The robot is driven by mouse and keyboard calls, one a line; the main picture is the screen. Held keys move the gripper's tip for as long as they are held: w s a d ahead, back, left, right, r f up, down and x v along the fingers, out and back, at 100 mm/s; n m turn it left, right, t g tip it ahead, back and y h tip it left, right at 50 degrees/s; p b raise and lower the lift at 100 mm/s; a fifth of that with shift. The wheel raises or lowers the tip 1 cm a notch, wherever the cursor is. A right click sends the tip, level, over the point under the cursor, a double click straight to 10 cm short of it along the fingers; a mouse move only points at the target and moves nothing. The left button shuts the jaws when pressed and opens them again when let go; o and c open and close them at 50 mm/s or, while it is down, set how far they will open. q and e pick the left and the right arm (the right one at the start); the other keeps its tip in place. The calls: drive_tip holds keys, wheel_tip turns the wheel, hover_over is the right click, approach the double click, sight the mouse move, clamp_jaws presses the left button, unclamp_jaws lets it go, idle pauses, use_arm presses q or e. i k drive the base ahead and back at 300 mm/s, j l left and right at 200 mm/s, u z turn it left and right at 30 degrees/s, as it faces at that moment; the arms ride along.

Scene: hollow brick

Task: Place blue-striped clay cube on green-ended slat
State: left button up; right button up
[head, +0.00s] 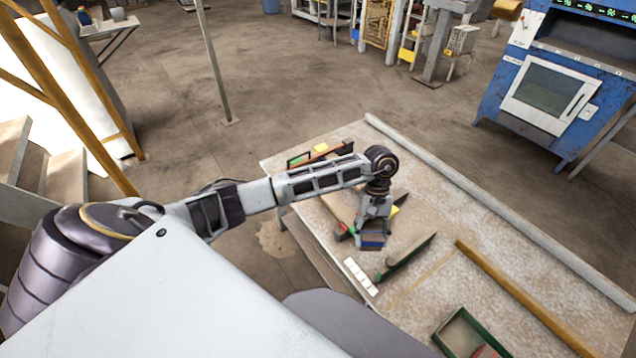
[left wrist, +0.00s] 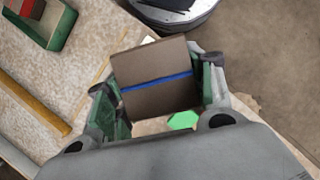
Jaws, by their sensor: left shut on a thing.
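My left gripper (head: 373,238) is shut on the blue-striped clay cube (head: 371,246) above the worktable. In the left wrist view the cube (left wrist: 155,80) is a brown block with a blue line across its face, between the fingers of the gripper (left wrist: 160,92). A green patch (left wrist: 183,120), which looks like the end of the green-ended slat, shows just past the cube's lower edge. The rest of the slat is mostly hidden by the cube and gripper. I cannot tell the gap between cube and slat. My right gripper is not in view.
The worktable (head: 500,268) carries a dark green angled piece (head: 406,258), a white marked strip (head: 361,277), a long wooden bar (head: 520,297) and a green tray (head: 440,337). A red block (left wrist: 32,8) lies in the tray. The table's right part has free room.

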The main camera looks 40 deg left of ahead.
sight(333, 200)
drive_tip(key=i+j, duration=0.2)
drive_tip(key=j, duration=0.2)
drive_tip(key=i+j, duration=0.15)
drive_tip(key=j, duration=0.25)
drive_tip(key=i+j, duration=0.2)
drive_tip(key=j, duration=0.25)
drive_tip(key=u, duration=0.05)
